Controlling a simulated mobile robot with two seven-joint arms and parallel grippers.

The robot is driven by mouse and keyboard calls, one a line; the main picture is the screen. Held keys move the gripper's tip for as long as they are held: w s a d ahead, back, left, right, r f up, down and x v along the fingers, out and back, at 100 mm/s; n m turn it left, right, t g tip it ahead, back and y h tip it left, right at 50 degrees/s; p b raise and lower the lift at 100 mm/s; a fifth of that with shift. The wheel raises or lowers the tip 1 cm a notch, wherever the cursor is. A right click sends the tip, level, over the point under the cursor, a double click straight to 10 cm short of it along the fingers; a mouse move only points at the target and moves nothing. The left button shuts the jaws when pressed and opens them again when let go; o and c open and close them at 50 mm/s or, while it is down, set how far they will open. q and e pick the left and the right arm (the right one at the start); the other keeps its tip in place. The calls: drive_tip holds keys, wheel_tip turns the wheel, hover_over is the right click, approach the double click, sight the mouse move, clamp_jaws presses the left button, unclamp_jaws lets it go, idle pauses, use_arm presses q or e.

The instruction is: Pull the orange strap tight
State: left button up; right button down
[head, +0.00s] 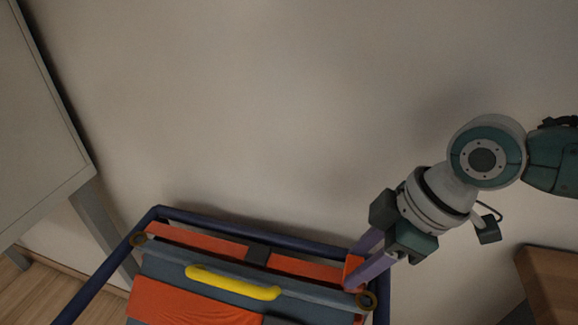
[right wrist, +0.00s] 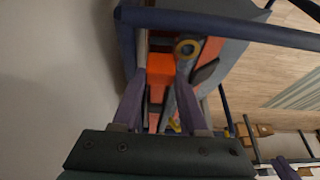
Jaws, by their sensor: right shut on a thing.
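My right gripper (head: 353,272) reaches down from the right to the right end of a blue-framed rack. Its purple fingers are closed on an orange strap end (head: 355,265) beside a brass ring (head: 366,300). In the right wrist view the orange strap (right wrist: 160,68) lies between the fingertips (right wrist: 161,82), near the ring (right wrist: 187,48). The fingers hide part of the strap. My left gripper does not show in the head view.
The dark blue frame (head: 255,226) holds a grey and orange panel with a yellow handle (head: 233,284). A second ring (head: 138,240) is at its left corner. A pale wall (head: 250,110) stands close behind. A wooden box (head: 552,280) stands at the right.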

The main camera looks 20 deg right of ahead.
drive_tip(key=shift+c, duration=2.1)
unclamp_jaws()
drive_tip(key=p+v, duration=0.2)
drive_tip(key=v, duration=0.8)
drive_tip(key=shift+p, duration=0.4)
